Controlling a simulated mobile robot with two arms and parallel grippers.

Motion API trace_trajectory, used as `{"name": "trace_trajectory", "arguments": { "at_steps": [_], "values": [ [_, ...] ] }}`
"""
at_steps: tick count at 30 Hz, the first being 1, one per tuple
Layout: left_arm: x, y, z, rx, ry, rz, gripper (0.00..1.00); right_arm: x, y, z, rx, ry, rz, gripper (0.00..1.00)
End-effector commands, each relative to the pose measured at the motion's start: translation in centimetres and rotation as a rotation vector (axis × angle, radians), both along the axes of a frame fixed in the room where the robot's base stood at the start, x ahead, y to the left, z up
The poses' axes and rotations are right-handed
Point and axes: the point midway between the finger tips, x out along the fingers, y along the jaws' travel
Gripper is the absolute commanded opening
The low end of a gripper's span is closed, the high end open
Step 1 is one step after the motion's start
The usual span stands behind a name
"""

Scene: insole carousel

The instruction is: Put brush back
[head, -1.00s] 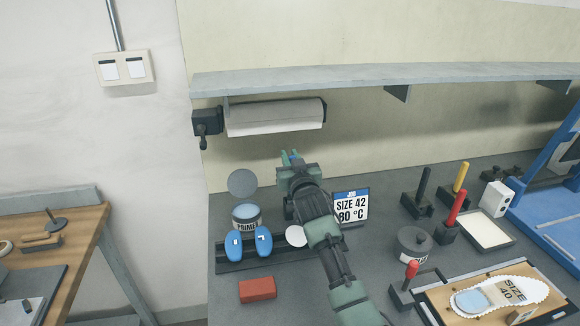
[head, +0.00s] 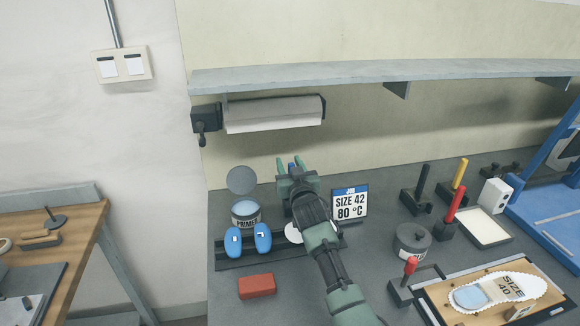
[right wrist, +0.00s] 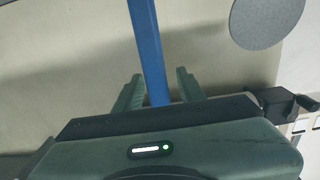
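The brush shows only as a blue handle (right wrist: 150,45) in the right wrist view, running between the two fingers of my right gripper (right wrist: 158,88). In the head view a bit of blue (head: 291,167) shows between the fingertips. My right gripper (head: 291,163) is open around the handle, with a visible gap on at least one side. The brush's lower end and whatever supports it are hidden behind my gripper and arm. An open primer jar (head: 246,220) stands left of the gripper, with a grey round disc (head: 241,180) above it. My left gripper is not in view.
Two blue insole-shaped pieces (head: 263,238) sit on a black rail (head: 228,264) in front of the jar. A size sign (head: 349,203) stands close right of my gripper. A red block (head: 257,286) lies in front. A shelf (head: 350,78) and paper roll (head: 275,114) are above.

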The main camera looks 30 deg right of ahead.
Motion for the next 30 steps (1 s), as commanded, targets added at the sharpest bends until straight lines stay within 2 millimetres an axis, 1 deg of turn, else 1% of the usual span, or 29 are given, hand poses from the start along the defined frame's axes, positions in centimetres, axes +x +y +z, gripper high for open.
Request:
{"name": "trace_trajectory", "arguments": {
  "at_steps": [1,4,7,15,21,25,30],
  "values": [
    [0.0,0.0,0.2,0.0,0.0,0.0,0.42,0.0,0.0,0.3,0.0,-0.001,0.0,0.4],
    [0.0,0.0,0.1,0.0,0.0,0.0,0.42,-0.6,0.2,0.1,-0.001,0.0,0.0,0.4],
    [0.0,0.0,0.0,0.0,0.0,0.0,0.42,-1.9,0.5,0.1,0.0,0.0,0.001,0.4],
    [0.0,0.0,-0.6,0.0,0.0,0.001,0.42,-6.9,1.8,0.0,0.0,0.0,0.001,0.4],
    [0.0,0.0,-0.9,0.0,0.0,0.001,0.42,-10.1,2.6,0.0,0.001,0.001,0.001,0.4],
    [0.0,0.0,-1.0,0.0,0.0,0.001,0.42,-11.2,2.9,0.2,0.001,-0.001,0.001,0.4],
    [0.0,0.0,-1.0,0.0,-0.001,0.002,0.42,-11.7,3.0,0.2,0.0,0.0,0.0,0.4]
  ]
}}
